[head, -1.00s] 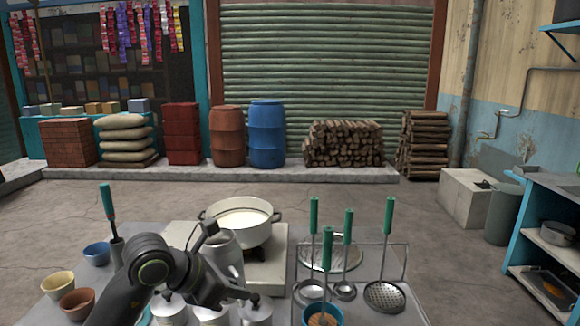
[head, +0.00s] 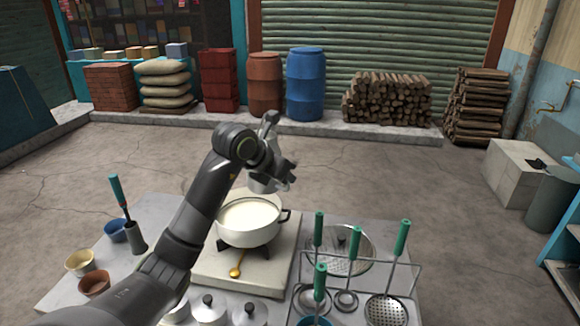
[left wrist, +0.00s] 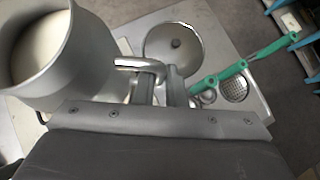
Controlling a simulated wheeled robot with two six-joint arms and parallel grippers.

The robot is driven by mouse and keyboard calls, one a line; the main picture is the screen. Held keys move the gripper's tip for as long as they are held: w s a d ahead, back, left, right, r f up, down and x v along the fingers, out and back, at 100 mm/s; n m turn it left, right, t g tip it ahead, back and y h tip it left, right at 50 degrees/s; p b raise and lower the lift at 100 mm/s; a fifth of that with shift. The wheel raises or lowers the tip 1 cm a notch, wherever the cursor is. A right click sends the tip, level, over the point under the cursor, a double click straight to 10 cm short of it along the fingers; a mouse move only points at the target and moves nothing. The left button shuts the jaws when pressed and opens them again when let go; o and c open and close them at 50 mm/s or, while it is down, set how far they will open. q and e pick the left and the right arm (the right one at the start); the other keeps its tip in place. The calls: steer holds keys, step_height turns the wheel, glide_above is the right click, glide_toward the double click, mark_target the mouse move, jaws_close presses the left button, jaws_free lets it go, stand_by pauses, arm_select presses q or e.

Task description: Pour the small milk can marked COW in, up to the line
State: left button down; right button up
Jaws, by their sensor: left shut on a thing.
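A white pot (head: 250,234) with pale milk in it stands on the stove slab in the head view. My left gripper (head: 284,176) is raised above the pot's far side. It is shut on the handle of a grey metal can (head: 264,187), which is partly hidden behind the gripper in the head view. In the left wrist view the can (left wrist: 88,62) shows large, with white milk inside and its handle (left wrist: 140,64) between the fingers. No COW mark or fill line can be made out. My right gripper is out of view.
Several lidded cans (head: 207,309) stand at the table's front. Small bowls (head: 80,262) are at left.

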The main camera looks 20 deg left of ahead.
mark_target(287, 188)
arm_select(q)
steer(key=shift+s+f, duration=0.15)
steer(key=shift+f+b, duration=0.3)
steer(key=shift+f+b, duration=0.75)
steer(key=shift+f, duration=0.65)
steer(key=shift+r+p, duration=0.2)
steer(key=shift+p, duration=0.2)
steer(key=shift+s+d+r+n+h+p, duration=0.1)
steer(key=shift+d+r+n+h+p, duration=0.2)
steer(key=shift+r+h+p, duration=0.5)
steer(key=shift+d+r+n+h+p, duration=0.2)
steer(key=shift+d+r+p, duration=0.1)
steer(key=shift+p, duration=0.85)
steer(key=shift+s+d+r+n+g+h+p, duration=0.2)
steer(key=shift+r+h+p, duration=0.3)
steer(key=shift+p, duration=0.35)
steer(key=shift+w+d+r+n+g+h+p, duration=0.1)
steer(key=shift+r+n+g+h+p, duration=0.25)
steer(key=shift+r+p, duration=0.35)
steer(key=shift+f+n+h, duration=0.45)
steer(key=shift+f+h, duration=0.55)
steer(key=shift+h, duration=0.05)
